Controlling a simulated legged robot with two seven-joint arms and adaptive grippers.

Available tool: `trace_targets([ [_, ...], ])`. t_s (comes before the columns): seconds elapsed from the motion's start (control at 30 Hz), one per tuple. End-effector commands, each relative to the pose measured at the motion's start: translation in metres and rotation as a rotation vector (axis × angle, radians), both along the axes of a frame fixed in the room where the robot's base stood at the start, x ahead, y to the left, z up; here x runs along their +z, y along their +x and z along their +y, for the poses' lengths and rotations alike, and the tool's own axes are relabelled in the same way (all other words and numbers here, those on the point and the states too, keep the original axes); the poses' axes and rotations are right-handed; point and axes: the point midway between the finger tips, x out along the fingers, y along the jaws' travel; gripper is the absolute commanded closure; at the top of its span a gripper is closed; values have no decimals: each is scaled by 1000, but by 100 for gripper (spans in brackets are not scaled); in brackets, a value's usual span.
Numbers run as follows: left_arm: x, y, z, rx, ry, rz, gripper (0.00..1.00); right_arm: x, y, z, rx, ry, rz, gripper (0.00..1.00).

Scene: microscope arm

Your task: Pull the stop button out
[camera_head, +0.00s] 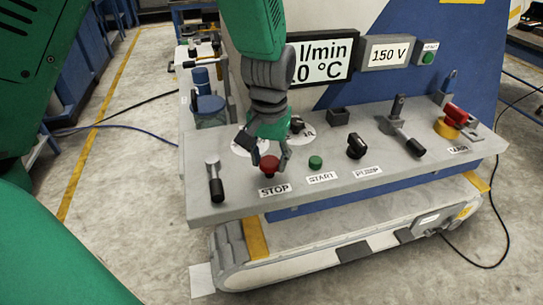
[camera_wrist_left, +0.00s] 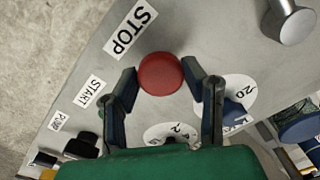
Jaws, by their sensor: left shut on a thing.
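The red round stop button (camera_head: 269,165) sits on the sloped grey control panel (camera_head: 330,195), just above the STOP label (camera_head: 274,190). My left gripper (camera_head: 271,160) reaches down to it from above in the head view. In the left wrist view the red button (camera_wrist_left: 160,73) lies between the two fingertips of my left gripper (camera_wrist_left: 160,78), one on each side, and they are shut on it. The button's stem is hidden under its cap. My right gripper does not show in either view.
A green START button (camera_head: 315,162), a black PUMP knob (camera_head: 356,146) and levers (camera_head: 405,130) stand to the right. A lever with a black handle (camera_head: 215,185) stands close on the left. Dial plates lie behind the gripper. The panel's front strip is clear.

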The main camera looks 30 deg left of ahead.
Motion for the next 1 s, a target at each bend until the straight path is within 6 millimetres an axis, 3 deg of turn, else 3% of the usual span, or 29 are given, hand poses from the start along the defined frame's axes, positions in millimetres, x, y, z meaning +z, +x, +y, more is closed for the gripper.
trace_targets([
  [0.1, 11, 4, -2, -2, -5, -11, 100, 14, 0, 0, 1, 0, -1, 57],
  [0.37, 10, 5, -2, -1, -1, -17, 100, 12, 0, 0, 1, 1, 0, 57],
  [0.4, 10, 5, -2, -1, -1, -18, 58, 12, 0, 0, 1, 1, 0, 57],
  [0.47, 10, 5, -2, -1, -1, -17, 40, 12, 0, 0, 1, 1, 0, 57],
  [0.8, 11, 3, -3, -2, -3, -10, 40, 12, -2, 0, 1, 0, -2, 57],
  [1.0, 36, 4, -4, -1, -3, -13, 40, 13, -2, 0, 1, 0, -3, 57],
])
